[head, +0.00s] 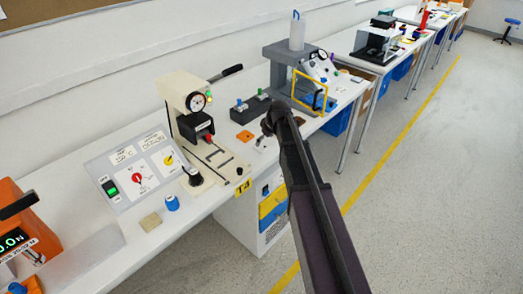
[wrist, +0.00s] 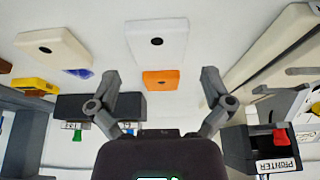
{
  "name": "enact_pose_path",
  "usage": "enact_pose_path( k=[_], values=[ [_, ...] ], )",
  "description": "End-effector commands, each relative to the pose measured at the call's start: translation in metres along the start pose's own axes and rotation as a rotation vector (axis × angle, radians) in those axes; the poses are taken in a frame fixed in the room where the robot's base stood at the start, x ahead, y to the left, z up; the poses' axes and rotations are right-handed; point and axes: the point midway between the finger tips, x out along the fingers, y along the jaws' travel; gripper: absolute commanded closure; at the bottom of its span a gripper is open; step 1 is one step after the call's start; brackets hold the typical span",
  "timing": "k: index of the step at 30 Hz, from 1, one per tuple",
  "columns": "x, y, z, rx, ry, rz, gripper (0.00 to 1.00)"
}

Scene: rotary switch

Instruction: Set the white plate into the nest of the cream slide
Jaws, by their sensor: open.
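The white plate (wrist: 172,30), a flat block with a dark round hole, lies on the white bench in the wrist view, beyond my fingertips. In the head view I cannot make it out for certain. My gripper (wrist: 160,76) is open and empty, its two fingers apart, with an orange plate (wrist: 161,86) showing between them. In the head view my gripper (head: 266,130) is over the bench, right of the cream press, its tips partly hidden by my arm. The cream slide (head: 228,165) with dark nest edges extends forward from the press; part of it shows at right in the wrist view (wrist: 262,48).
A cream plate (wrist: 53,44) and a yellow piece (wrist: 35,85) lie left of the white plate. A dark switch box (wrist: 110,105) and a dark "printer" block (wrist: 247,145) flank the gripper. The cream press (head: 183,95) and grey press (head: 283,65) stand on the bench.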

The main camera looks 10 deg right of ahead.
Motion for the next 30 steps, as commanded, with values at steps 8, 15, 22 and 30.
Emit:
enact_pose_path(
  k=[8,15,22,30],
  values=[
    [0.025,0.001,0.002,-0.001,0.000,0.000,0.00],
    [0.032,0.001,0.002,0.000,0.000,0.000,0.00],
    [0.032,0.001,0.001,0.000,0.000,0.000,0.00],
    [0.032,0.001,0.001,0.000,0.000,0.000,0.00]
  ],
)
